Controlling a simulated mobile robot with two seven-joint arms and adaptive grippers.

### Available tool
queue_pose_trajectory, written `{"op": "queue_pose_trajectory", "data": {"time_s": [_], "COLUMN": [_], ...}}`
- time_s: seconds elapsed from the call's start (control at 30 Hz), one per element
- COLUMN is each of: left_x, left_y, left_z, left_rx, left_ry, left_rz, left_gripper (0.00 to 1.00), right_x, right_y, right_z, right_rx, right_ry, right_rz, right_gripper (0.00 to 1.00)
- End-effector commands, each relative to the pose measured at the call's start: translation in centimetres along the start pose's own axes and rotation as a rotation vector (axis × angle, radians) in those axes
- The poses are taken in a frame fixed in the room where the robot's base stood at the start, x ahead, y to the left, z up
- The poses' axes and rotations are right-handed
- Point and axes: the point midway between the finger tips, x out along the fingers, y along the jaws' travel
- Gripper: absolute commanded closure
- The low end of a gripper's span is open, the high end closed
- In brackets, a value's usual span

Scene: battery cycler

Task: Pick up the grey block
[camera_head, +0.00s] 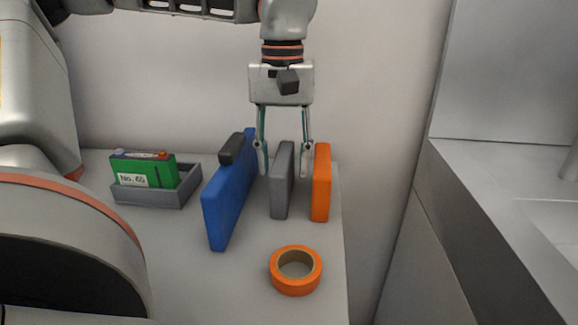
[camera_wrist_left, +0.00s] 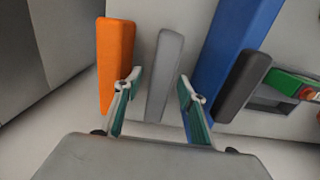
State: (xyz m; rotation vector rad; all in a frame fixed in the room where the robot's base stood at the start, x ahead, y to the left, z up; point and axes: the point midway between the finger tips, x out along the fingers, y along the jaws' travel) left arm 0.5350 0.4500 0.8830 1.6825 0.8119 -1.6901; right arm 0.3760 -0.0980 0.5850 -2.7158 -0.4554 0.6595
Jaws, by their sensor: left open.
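The grey block (camera_head: 282,182) stands upright on the white table, between a blue slab and an orange block. In the left wrist view the grey block (camera_wrist_left: 165,75) lies between my two fingers. My left gripper (camera_head: 286,165) is open and points down, with one fingertip on each side of the grey block's far upper part. In the left wrist view my left gripper (camera_wrist_left: 158,88) shows a gap between each finger and the block. My right gripper is not in view.
The orange block (camera_head: 321,183) stands close on the right, near the right finger. An orange tape roll (camera_head: 295,270) lies in front. A grey tray (camera_head: 150,197) holds a green box (camera_head: 140,172).

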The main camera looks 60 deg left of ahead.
Motion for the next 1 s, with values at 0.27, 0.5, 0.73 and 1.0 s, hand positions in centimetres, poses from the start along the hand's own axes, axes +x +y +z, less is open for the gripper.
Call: {"op": "queue_pose_trajectory", "data": {"time_s": [0.27,0.5,0.73,1.0], "left_x": [-0.1,-0.1,-0.2,-2.6], "left_y": [0.0,0.0,0.0,-0.1], "left_z": [0.0,0.0,0.0,0.0], "left_rx": [0.0,0.0,0.0,-0.002], "left_ry": [0.003,0.003,0.003,0.009], "left_rz": [0.003,0.003,0.003,0.007], "left_gripper": [0.7,0.91,0.91,0.91], "right_x": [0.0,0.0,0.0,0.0], "right_y": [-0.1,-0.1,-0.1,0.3], "right_z": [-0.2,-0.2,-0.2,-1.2], "right_rx": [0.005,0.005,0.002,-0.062], "right_ry": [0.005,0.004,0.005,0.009], "right_rz": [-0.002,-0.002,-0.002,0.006], "right_gripper": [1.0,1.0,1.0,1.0]}}
